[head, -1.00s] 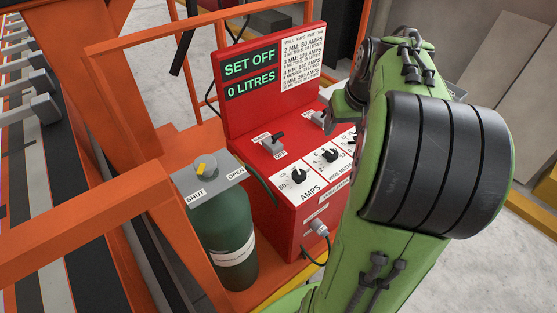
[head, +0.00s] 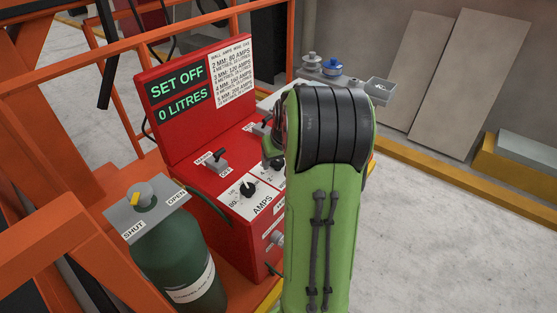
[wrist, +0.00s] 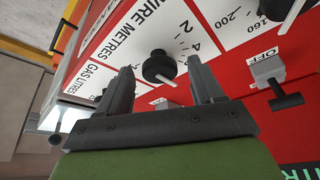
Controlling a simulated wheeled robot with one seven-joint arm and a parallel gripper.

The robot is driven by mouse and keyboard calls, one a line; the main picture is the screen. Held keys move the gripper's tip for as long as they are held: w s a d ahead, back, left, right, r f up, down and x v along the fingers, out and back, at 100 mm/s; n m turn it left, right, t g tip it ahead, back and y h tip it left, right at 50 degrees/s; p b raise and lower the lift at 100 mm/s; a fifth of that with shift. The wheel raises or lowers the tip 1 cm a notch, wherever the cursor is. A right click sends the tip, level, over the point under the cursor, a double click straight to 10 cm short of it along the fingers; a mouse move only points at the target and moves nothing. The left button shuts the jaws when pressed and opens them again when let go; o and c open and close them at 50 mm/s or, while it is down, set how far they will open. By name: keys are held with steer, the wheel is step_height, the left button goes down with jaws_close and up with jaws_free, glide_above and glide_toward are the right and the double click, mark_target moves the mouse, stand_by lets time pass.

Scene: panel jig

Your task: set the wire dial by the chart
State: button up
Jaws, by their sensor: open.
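The wire dial (wrist: 158,66) is a black round knob on the white WIRE METRES plate (wrist: 150,25) in the wrist view. A pale mark shows on its lower side; I cannot tell the exact setting. My gripper (wrist: 160,82) is open, its two fingers apart, with the dial beyond and between their tips; contact is not clear. In the head view my arm hides the wire dial. The display (head: 178,95) reads SET OFF and 0 LITRES.
The amps dial (head: 248,188) and a toggle switch (head: 215,160) sit left of my arm. The GAS LITRES plate (wrist: 97,78) is beside the wire plate. A green cylinder (head: 180,262) with a yellow valve handle stands nearby. Orange rails (head: 110,60) surround the set.

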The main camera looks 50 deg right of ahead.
steer(key=c, duration=1)
steer(key=shift+w+a+m+h, duration=0.15)
steer(key=shift+m+h, duration=0.15)
steer(key=shift+m, duration=0.8)
steer(key=shift+c, duration=0.2)
steer(key=shift+m+g, duration=0.5)
steer(key=shift+m, duration=0.4)
steer(key=shift+h, duration=0.3)
steer(key=o, duration=1)
steer(key=shift+o, duration=0.2)
steer(key=shift+r, duration=0.15)
